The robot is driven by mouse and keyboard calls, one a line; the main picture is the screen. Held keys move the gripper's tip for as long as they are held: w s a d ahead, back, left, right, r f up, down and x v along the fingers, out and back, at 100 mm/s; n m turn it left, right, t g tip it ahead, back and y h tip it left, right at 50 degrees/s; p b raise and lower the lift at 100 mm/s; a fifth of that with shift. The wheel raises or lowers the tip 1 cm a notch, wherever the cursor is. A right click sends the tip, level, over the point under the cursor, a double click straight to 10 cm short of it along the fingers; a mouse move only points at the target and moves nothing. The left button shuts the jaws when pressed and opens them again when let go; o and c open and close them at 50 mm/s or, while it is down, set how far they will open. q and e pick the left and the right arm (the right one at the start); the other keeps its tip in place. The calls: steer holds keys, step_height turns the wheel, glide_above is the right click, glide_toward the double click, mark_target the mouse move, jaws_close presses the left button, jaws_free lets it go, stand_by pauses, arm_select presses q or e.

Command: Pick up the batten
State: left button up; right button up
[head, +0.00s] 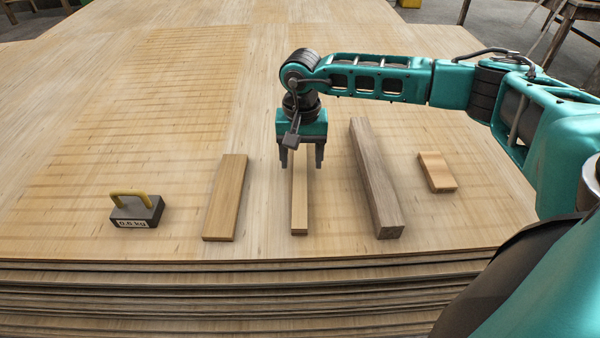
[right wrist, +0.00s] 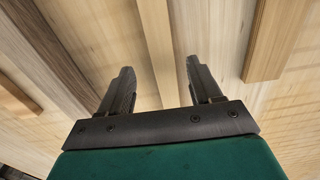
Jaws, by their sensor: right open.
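The batten, taken to be the narrow pale wooden strip (head: 300,205), lies flat on the veneer stack, its length running away from the front edge. My right gripper (head: 301,166) is open over its far part, with one finger on either side in the picture. In the right wrist view the strip (right wrist: 158,45) runs between the two open fingers (right wrist: 160,68), with a gap on both sides. The gripper hides the strip's far end in the head view. I cannot tell the exact height of the fingertips above the stack. My left gripper is not in view.
A wider pale board (head: 226,198) lies left of the strip, and a thick grey-brown beam (head: 376,180) lies right of it. A small block (head: 437,172) is farther right. A 0.5 kg weight (head: 136,211) with a yellow handle stands at left. The veneer stack (head: 120,110) is clear behind.

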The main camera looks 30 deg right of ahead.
mark_target(300, 174)
step_height(300, 174, down, 4)
steer(key=shift+a+f+b, duration=0.1)
steer(key=shift+a+b, duration=0.05)
steer(key=shift+b, duration=0.3)
steer(key=shift+w, duration=0.1)
jaws_close()
